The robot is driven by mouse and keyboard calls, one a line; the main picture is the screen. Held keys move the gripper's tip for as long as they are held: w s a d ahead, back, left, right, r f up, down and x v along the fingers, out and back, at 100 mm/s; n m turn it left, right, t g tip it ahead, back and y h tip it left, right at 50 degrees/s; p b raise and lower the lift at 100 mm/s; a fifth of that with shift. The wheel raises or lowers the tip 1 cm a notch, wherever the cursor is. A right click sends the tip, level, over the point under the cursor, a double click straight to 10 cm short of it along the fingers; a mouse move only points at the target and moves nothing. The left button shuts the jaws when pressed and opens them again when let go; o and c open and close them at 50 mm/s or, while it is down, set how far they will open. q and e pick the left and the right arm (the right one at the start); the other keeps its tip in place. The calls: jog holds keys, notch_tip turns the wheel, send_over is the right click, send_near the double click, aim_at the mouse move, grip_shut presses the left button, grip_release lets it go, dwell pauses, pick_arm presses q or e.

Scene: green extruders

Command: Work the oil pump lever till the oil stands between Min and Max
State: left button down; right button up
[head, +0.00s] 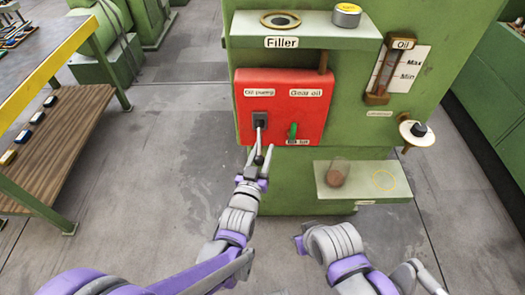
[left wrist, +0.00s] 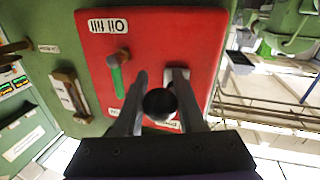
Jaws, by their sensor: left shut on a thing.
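The oil pump lever (head: 259,137) comes out of a dark slot under the "Oil pump" label on the red panel (head: 310,116) and points down. Its dark ball knob (left wrist: 160,104) sits between the fingers of my left gripper (head: 262,160), which is shut on it. The left wrist view shows a finger on each side of the knob. The oil gauge (head: 384,70), with Max and Min marks, is at the upper right of the machine. Its oil level is too small to read surely. My right arm shows at the bottom, but its gripper cannot be made out.
A green-handled gear oil tap (head: 293,130) is close right of the lever. The filler shelf (head: 312,32) carries a yellow-topped tin (head: 346,15). A lower shelf (head: 358,196) holds a glass with brown contents (head: 337,173). A bench (head: 62,135) stands left; the floor between is clear.

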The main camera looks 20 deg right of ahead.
jog(key=shift+r, duration=0.1)
